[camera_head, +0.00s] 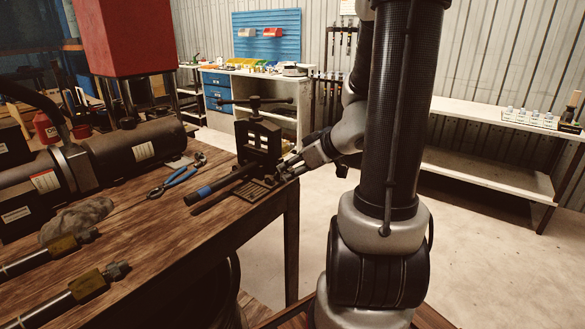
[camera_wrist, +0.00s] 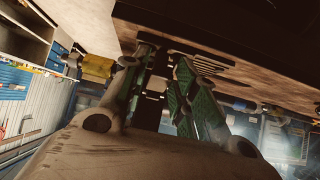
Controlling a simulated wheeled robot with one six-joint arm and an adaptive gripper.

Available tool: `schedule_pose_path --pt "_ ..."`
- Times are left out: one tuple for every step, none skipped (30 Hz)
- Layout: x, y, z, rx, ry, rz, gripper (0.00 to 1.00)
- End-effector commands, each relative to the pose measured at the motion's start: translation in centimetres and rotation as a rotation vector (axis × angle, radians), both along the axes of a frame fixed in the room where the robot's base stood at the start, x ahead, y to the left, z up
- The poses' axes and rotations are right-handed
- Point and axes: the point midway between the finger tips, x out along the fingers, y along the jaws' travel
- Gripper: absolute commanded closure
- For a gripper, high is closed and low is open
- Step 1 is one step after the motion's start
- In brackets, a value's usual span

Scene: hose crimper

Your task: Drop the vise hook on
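A black yoke vise (camera_head: 258,140) with a T-handle on top stands upright near the right edge of the wooden workbench. A dark hose with a blue band (camera_head: 205,191) lies at its base, pointing left. My gripper (camera_head: 287,167) is low at the vise's right side, close to its base. In the wrist view, its two green-padded fingers (camera_wrist: 160,95) are spread apart, with dark vise parts (camera_wrist: 152,100) showing between or beyond them. I cannot tell whether they touch. The vise hook cannot be told apart from the other dark parts.
Blue-handled pliers (camera_head: 175,180), a grey rag (camera_head: 75,217) and hose ends with brass fittings (camera_head: 88,285) lie on the workbench (camera_head: 150,240). A black crimper with a red block (camera_head: 125,38) fills the left. Open floor lies right of the bench.

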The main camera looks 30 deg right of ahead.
Motion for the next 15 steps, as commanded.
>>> schedule_pose_path --pt "0.0 0.0 0.0 0.000 -0.001 0.000 0.57" --pt "0.0 0.0 0.0 0.000 -0.001 0.000 0.57" --pt "0.0 0.0 0.0 0.000 -0.001 0.000 0.57" --pt "0.0 0.0 0.0 0.001 -0.001 0.001 0.57" --pt "0.0 0.0 0.0 0.001 -0.001 0.001 0.57" --pt "0.0 0.0 0.0 0.001 -0.001 0.001 0.57" --pt "0.0 0.0 0.1 0.001 -0.002 0.001 0.57" --pt "0.0 0.0 0.1 0.001 -0.002 0.001 0.57" --pt "0.0 0.0 0.1 0.001 -0.002 0.001 0.57" --pt "0.0 0.0 0.1 0.001 -0.002 0.001 0.57" --pt "-0.1 0.0 0.2 0.000 -0.003 0.001 0.57" --pt "-0.2 -0.1 0.4 0.000 -0.004 0.000 0.57" --pt "-0.4 -0.2 0.6 0.000 -0.005 -0.001 0.57" --pt "-0.6 -0.3 0.8 -0.001 -0.004 -0.001 0.57" --pt "-1.0 -0.5 1.2 -0.002 -0.007 0.000 0.57"
